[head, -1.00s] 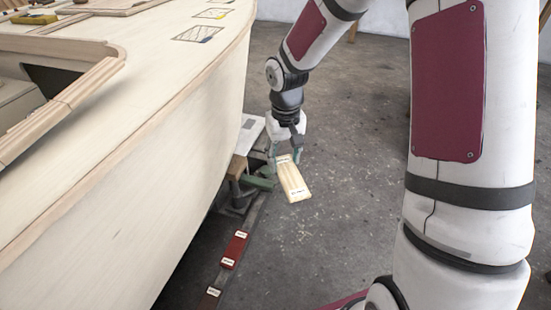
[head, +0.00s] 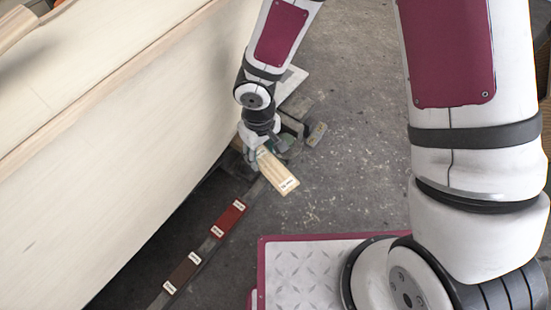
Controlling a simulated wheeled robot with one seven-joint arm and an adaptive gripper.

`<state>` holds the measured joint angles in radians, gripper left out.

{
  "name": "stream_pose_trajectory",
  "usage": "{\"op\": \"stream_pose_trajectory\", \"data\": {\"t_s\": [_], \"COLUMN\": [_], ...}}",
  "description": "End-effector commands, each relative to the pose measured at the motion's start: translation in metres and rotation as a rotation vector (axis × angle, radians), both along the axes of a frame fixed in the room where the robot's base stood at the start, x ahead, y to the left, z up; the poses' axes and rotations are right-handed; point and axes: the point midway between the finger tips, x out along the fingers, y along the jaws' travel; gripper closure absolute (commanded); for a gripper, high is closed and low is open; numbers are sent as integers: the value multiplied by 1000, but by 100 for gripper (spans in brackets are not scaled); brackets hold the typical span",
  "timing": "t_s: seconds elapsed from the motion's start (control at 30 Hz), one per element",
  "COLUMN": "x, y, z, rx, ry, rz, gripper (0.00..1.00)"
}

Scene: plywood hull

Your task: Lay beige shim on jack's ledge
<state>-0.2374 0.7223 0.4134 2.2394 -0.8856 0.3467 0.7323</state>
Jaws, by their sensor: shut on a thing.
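The beige shim (head: 277,173) is a pale flat wooden piece with a small white label near its lower end. My gripper (head: 256,151) is shut on its upper end, and the shim slants down to the right. The jack (head: 292,124) stands low beside the hull, behind my gripper, with dark and greenish parts showing. My gripper and arm hide much of it, and its ledge cannot be made out clearly. I cannot tell whether the shim touches the jack.
The plywood hull (head: 120,120) fills the left side. A red labelled block (head: 228,219) and a dark brown labelled block (head: 183,272) lie along a dark strip on the floor beside the hull. The concrete floor (head: 350,170) to the right is clear.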

Motion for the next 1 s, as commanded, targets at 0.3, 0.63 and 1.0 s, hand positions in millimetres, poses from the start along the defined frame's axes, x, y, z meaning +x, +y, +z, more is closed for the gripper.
{"op": "stream_pose_trajectory", "data": {"t_s": [0.3,0.63,1.0], "x": [-73,-66,-6], "y": [42,41,23], "z": [-30,-36,-37], "rx": [-2,0,-1], "ry": [0,-2,1], "rz": [206,223,225], "gripper": [80,80,80]}}
